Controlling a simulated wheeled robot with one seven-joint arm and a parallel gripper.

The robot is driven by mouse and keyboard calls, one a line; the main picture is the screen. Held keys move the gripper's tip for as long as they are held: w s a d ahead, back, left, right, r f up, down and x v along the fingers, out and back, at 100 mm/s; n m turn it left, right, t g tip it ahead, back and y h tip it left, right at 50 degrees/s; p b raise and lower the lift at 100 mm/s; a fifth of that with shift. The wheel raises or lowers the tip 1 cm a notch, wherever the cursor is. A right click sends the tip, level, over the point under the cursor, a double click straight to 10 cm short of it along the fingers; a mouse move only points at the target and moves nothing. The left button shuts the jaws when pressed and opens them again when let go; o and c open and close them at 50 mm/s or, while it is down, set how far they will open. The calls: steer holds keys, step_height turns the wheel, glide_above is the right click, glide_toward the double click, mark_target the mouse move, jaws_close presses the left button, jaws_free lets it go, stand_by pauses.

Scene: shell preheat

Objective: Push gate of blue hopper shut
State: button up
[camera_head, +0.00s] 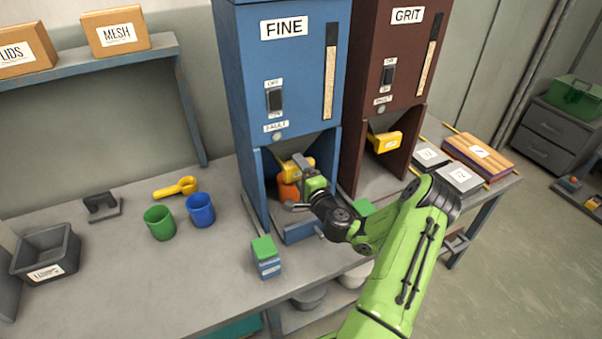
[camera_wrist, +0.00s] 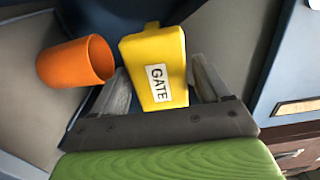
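The blue hopper (camera_head: 284,95), labelled FINE, stands at the back of the bench. Its yellow gate (camera_head: 289,171) is in the bay below the hopper body, partly hidden by my gripper. In the wrist view the gate (camera_wrist: 153,62), labelled GATE, lies between the two grey fingers. My gripper (camera_wrist: 160,85) is open, with one finger on each side of the gate; I cannot tell whether either touches it. My gripper (camera_head: 296,183) also shows in the head view, reaching into the bay. How far the gate stands open is unclear.
An orange cup (camera_wrist: 75,62) is beside the gate in the bay, close to one finger. The brown GRIT hopper (camera_head: 388,70) stands to the right. A small blue box with a green top (camera_head: 266,258) stands in front. Green (camera_head: 159,223) and blue (camera_head: 201,210) cups are left.

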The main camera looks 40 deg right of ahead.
steer(key=shift+o, duration=0.4)
steer(key=p+v, duration=0.5)
steer(key=v, duration=1)
steer(key=shift+s, duration=0.35)
steer(key=shift+a, duration=0.15)
